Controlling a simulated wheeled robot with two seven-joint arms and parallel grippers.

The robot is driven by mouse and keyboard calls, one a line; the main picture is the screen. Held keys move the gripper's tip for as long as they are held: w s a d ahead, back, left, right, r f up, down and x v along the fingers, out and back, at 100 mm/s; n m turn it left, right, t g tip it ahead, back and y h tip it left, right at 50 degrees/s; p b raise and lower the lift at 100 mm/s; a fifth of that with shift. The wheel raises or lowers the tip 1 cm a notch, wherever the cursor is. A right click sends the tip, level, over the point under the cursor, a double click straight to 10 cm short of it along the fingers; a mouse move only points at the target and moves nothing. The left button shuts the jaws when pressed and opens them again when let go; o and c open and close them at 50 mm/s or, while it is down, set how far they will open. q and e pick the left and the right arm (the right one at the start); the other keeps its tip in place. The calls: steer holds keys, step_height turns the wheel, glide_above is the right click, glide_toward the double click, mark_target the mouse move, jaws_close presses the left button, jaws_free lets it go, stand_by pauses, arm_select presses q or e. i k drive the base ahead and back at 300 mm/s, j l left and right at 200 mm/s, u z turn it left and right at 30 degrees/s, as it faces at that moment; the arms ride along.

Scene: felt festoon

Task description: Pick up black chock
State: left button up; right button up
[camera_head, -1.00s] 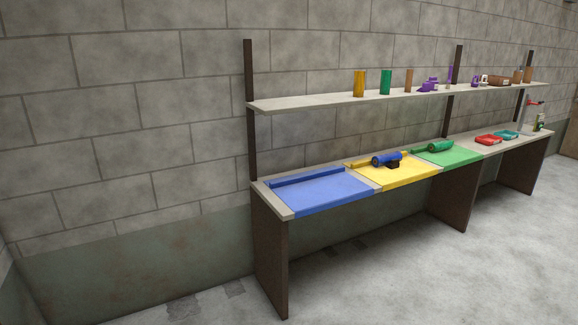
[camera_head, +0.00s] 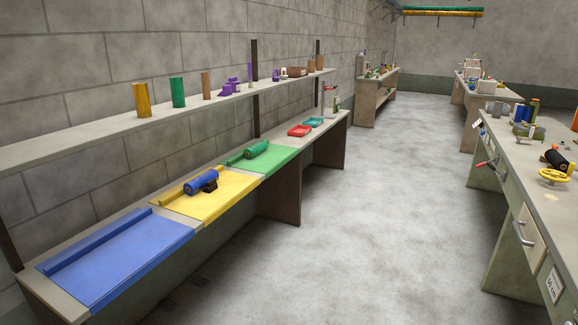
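A small black chock (camera_head: 210,184) sits on the yellow mat (camera_head: 222,207) of the long bench at the left. It is against the right end of a blue roll (camera_head: 202,181), which lies on the same mat and appears to touch it. Neither of my grippers shows in the head view.
A blue mat (camera_head: 115,262) lies nearer and a green mat (camera_head: 277,162) with a green roll (camera_head: 257,149) farther along the bench. A shelf (camera_head: 60,148) with cylinders hangs above. A cluttered workbench (camera_head: 545,190) stands at right. The grey floor (camera_head: 375,220) between is clear.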

mark_target(212, 185)
steer(key=i+l+z, duration=0.1)
steer(key=i+z, duration=0.2)
steer(key=i, duration=0.4)
steer(key=i+z, duration=0.35)
steer(key=i, duration=0.3)
steer(key=i+u, duration=0.15)
steer(key=i, duration=0.3)
steer(key=i+l+u, duration=0.2)
steer(key=i, duration=0.25)
steer(key=i+u, duration=0.15)
steer(key=i, duration=0.3)
steer(key=i+l+u, duration=0.2)
steer(key=i+u, duration=0.2)
steer(key=i+l+u, duration=0.25)
steer(key=u, duration=0.2)
steer(key=i+l+u, duration=0.4)
steer(key=l, duration=0.1)
